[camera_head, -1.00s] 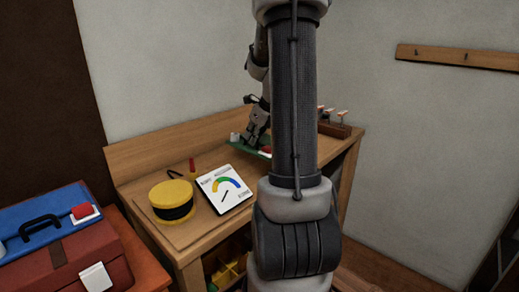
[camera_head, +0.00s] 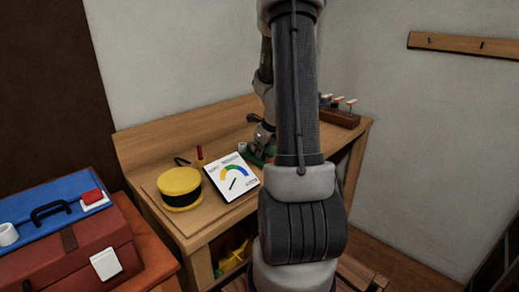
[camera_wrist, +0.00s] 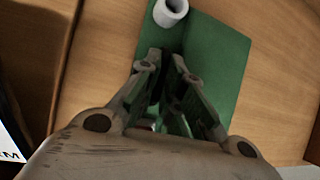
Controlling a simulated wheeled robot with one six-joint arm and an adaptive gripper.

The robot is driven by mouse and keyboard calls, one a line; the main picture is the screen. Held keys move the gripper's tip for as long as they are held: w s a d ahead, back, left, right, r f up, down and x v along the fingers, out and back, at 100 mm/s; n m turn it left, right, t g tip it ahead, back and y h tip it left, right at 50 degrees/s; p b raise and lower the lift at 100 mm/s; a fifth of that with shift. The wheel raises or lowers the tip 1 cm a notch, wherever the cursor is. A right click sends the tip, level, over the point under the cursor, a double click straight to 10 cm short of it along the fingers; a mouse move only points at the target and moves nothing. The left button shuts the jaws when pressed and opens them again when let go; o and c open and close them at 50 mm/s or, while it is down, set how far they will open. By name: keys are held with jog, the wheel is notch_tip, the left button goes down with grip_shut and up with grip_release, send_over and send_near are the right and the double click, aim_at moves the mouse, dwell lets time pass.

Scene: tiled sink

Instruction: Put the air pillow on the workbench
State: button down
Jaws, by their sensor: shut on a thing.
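My gripper (camera_wrist: 166,60) is over the workbench (camera_head: 215,218) at its back middle, above a flat green sheet (camera_wrist: 222,55). The green sheet also shows in part in the head view, beside my gripper. The fingers are close together with a narrow gap between the tips. A small pale and reddish patch shows low between the fingers. The held thing is mostly hidden by the fingers and wrist, and I cannot make out its shape. I cannot clearly pick out the air pillow in either view.
A white cup or roll (camera_wrist: 171,11) stands just beyond my fingertips. A gauge card (camera_head: 231,177), a yellow-and-black round thing (camera_head: 180,187) and a wooden rack (camera_head: 338,118) are on the bench. A red-and-blue toolbox (camera_head: 75,257) stands at the left.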

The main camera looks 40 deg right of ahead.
jog(key=c, duration=1.5)
grip_release()
jog(key=shift+c, duration=0.2)
jog(key=v, duration=1.1)
jog(key=s+a+r+n+y, duration=0.1)
jog(key=s+a+r+n, duration=0.25)
jog(key=a+n, duration=0.45)
jog(key=s+a+r+n+y, duration=0.1)
jog(key=s+a+r+n, duration=0.1)
jog(key=a+r+n, duration=0.6)
jog(key=s+a+f+n+g+h, duration=0.1)
jog(key=s+a+n+g, duration=0.1)
jog(key=s+n, duration=0.8)
jog(key=shift+a+n, duration=0.85)
jog(key=shift+n, duration=3.45)
jog(key=shift+f, duration=0.1)
